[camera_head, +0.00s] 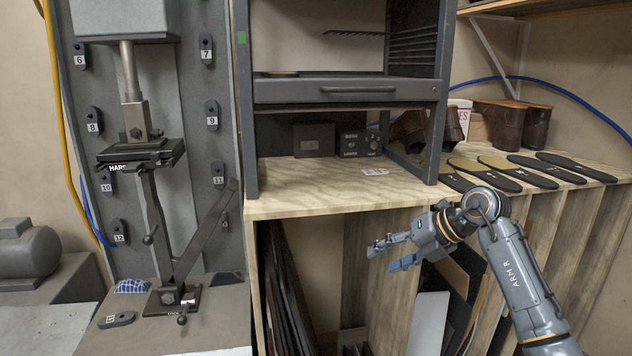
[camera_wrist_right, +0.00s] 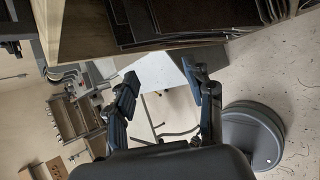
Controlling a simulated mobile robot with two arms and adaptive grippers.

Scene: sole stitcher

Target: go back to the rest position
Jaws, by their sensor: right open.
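My right gripper (camera_head: 392,256) is open and empty. In the head view it is in front of the wooden bench (camera_head: 330,208), below the bench top, pointing left. My right arm comes in from the lower right. In the right wrist view, the two fingers of the gripper (camera_wrist_right: 168,90) stand apart with nothing between them. My left gripper does not show in either view.
A grey stitching machine (camera_head: 128,110) stands at the left. A dark rack with a drawer (camera_head: 345,90) stands on the bench. Panels (camera_head: 428,318) stand under the bench, close to the right gripper.

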